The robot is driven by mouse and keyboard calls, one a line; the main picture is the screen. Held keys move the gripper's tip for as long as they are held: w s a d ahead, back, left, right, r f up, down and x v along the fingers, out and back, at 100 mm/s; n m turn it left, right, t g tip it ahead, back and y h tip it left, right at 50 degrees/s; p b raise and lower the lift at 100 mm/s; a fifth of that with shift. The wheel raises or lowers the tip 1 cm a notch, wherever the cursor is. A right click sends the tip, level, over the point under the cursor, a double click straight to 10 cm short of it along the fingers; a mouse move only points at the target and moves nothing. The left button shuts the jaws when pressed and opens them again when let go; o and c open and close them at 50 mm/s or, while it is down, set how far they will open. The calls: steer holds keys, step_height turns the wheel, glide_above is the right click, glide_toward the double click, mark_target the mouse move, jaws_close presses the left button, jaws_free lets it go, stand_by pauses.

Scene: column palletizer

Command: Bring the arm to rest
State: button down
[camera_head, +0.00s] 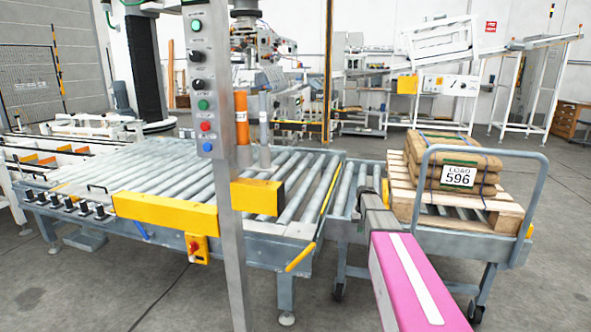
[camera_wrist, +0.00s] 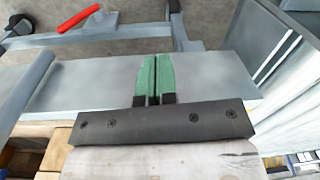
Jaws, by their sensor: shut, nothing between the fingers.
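My gripper (camera_wrist: 155,70) shows in the wrist view with its two green fingers side by side, shut and empty. The fingers lie in front of a flat grey metal surface (camera_wrist: 85,88); whether they touch it I cannot tell. In the head view I cannot make out the fingers.
In the head view, a cart (camera_head: 541,190) at right carries a wooden pallet (camera_head: 401,200) with brown sacks labelled LOAD 596 (camera_head: 480,155). A roller conveyor (camera_head: 150,175) fills the left and middle. A button post (camera_head: 226,240) stands in front. Floor (camera_head: 562,250) at far right is clear.

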steer(key=s+a+f, duration=0.1)
steer(key=s+a, duration=0.2)
steer(key=s, duration=0.7)
steer(key=s+a+f+n, duration=0.1)
steer(key=s+a+f, duration=0.1)
steer(key=s, duration=0.9)
steer(key=s+a+f, duration=0.1)
steer(key=s+a, duration=0.4)
steer(key=s, duration=0.5)
steer(key=shift+s+f, duration=0.35)
